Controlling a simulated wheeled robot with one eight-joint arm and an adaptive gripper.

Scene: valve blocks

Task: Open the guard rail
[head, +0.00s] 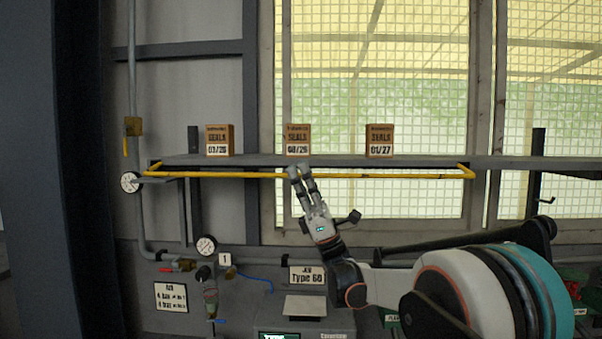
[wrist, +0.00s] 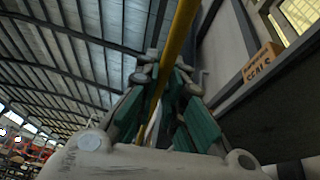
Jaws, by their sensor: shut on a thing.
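The guard rail is a yellow bar (head: 400,176) that runs level along the front of a grey shelf, with bent ends at both sides. My gripper (head: 299,172) reaches up to the bar near its middle and is shut on it. In the wrist view the yellow bar (wrist: 178,40) passes between the green-padded fingers of my gripper (wrist: 165,85). The fingers hide a short stretch of the bar.
Several boxes marked SEALS stand on the shelf (head: 335,160) behind the rail, one of them the middle box (head: 298,140). Below are a gauge (head: 206,246), a pipe (head: 140,210) and a bench with a grey block (head: 305,318). Mesh-covered windows lie behind.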

